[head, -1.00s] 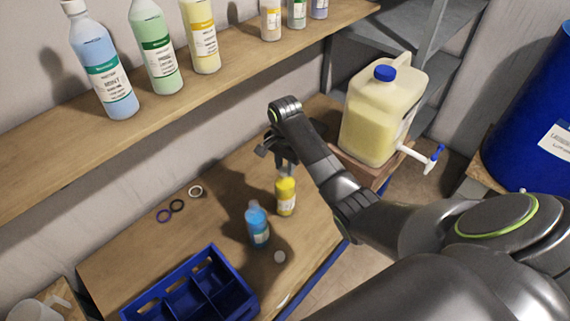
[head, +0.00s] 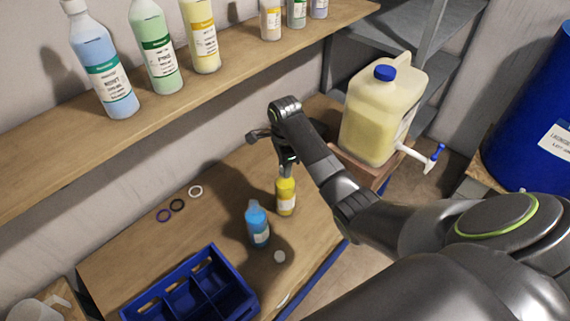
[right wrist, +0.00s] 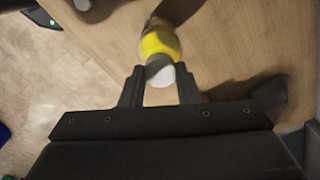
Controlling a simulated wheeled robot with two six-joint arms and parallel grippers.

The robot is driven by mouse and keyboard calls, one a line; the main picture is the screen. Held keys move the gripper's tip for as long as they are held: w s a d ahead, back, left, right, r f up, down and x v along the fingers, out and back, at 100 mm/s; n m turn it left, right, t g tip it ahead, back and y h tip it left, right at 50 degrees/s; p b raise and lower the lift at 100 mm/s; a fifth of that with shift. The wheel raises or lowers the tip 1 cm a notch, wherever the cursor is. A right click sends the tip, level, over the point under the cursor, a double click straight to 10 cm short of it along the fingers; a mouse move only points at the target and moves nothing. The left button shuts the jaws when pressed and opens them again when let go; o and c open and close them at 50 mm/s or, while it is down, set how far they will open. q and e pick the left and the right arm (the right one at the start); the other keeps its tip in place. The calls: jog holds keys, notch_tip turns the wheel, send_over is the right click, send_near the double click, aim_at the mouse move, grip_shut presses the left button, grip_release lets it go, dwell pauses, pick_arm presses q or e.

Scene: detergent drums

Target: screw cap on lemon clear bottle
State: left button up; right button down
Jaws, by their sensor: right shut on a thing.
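The lemon bottle (head: 286,198) is a small bottle with yellow contents and a pale label. It stands upright on the workbench, beside a blue bottle. My right gripper (head: 286,168) is directly above it, pointing down at its neck. In the right wrist view a whitish cap (right wrist: 160,73) shows at the top of the yellow bottle (right wrist: 160,44), between the fingertips of my right gripper (right wrist: 160,82), which is shut on the cap. How far the cap is turned onto the neck cannot be told. My left gripper is not in view.
The blue bottle (head: 257,228) stands close to the left. A loose white disc (head: 279,256) lies in front. Three rings (head: 177,205) lie at the back left, near a blue divided crate (head: 236,274). A large yellowish canister (head: 375,120) with a tap stands to the right.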

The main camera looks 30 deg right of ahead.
jog(key=shift+s+f+m, duration=0.1)
jog(key=shift+f+m, duration=0.05)
jog(key=shift+m, duration=0.15)
jog(key=m, duration=0.5)
jog(key=shift+m, duration=0.3)
jog(key=c, duration=1.3)
grip_release()
jog(key=shift+r, duration=0.2)
jog(key=n, duration=0.3)
jog(key=shift+n, duration=1.4)
